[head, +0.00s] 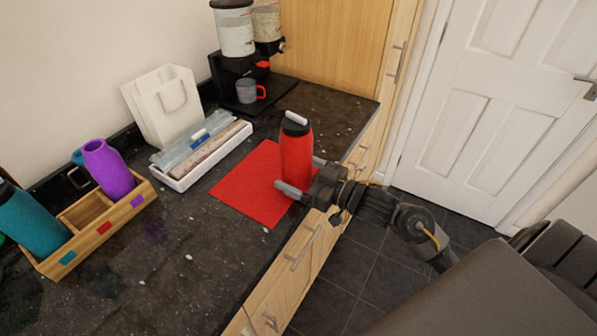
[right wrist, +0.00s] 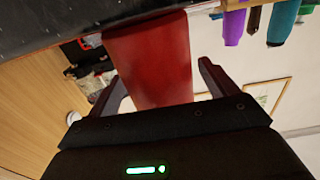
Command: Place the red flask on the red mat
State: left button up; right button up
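The red flask (head: 296,155), with a black and white lid, stands upright at the right part of the red mat (head: 245,187) in the head view. Its base appears to rest on the mat, but the gripper partly hides the lower right side. My right gripper (head: 302,176) reaches in from the right, with one finger on each side of the flask. In the right wrist view the flask's red body (right wrist: 152,62) lies between the spread fingers, with a visible gap beside the right one. My left gripper is not in view.
A wooden divided box (head: 98,222) with purple and teal flasks stands at left. The counter's front edge is close to the mat. Front counter space is clear.

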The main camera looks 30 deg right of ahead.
jog(key=shift+r, duration=0.25)
jog(key=b+v, duration=0.1)
jog(key=v, duration=1.1)
jog(key=shift+b, duration=0.4)
jog(key=shift+d+f, duration=0.1)
